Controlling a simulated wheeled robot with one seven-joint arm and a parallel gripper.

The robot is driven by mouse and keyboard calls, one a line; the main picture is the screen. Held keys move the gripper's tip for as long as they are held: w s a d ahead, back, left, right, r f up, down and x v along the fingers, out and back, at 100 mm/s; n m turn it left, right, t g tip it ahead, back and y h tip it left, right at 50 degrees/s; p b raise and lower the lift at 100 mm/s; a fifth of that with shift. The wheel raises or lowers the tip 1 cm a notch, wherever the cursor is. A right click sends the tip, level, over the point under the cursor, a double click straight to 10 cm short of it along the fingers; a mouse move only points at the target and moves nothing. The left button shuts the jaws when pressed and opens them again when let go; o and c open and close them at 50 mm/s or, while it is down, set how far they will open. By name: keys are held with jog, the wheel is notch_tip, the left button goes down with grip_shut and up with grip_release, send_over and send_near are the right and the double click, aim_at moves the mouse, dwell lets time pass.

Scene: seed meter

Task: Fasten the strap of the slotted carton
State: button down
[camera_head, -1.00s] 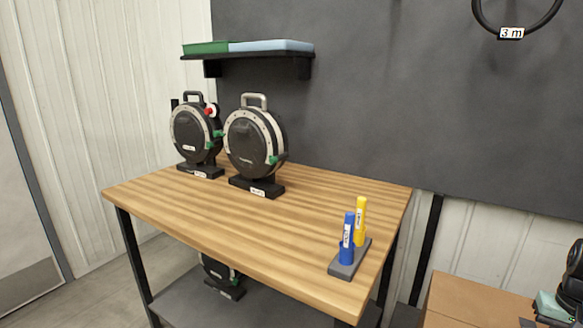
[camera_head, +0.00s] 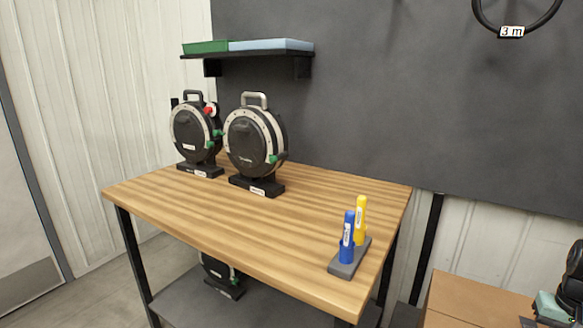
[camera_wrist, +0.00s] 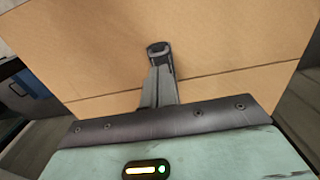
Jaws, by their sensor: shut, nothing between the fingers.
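The brown carton (camera_head: 470,298) is at the lower right of the head view, cut off by the bottom edge. It fills most of the wrist view (camera_wrist: 230,40), with a thin dark line running across it. My gripper (camera_wrist: 158,52) points at the carton in the wrist view, its dark fingers together and holding nothing. I cannot tell whether the fingertips touch the carton. Part of my gripper's wrist end shows at the right edge of the head view. I cannot make out the strap or a slot in either view.
A wooden bench (camera_head: 220,215) stands left of the carton. It bears two round black meters (camera_head: 255,145) (camera_head: 195,135) and a grey stand (camera_head: 350,262) with a blue and a yellow tube. Another meter (camera_head: 222,277) is on the lower shelf. A wall shelf (camera_head: 250,56) holds trays.

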jog(key=shift+f+b, duration=0.85)
jog(key=shift+f, duration=0.5)
dwell(0.9)
jog(key=shift+r, duration=0.15)
dwell(0.4)
notch_tip(320, 180, up, 7)
jog(key=p, duration=0.5)
jog(key=shift+p, duration=0.4)
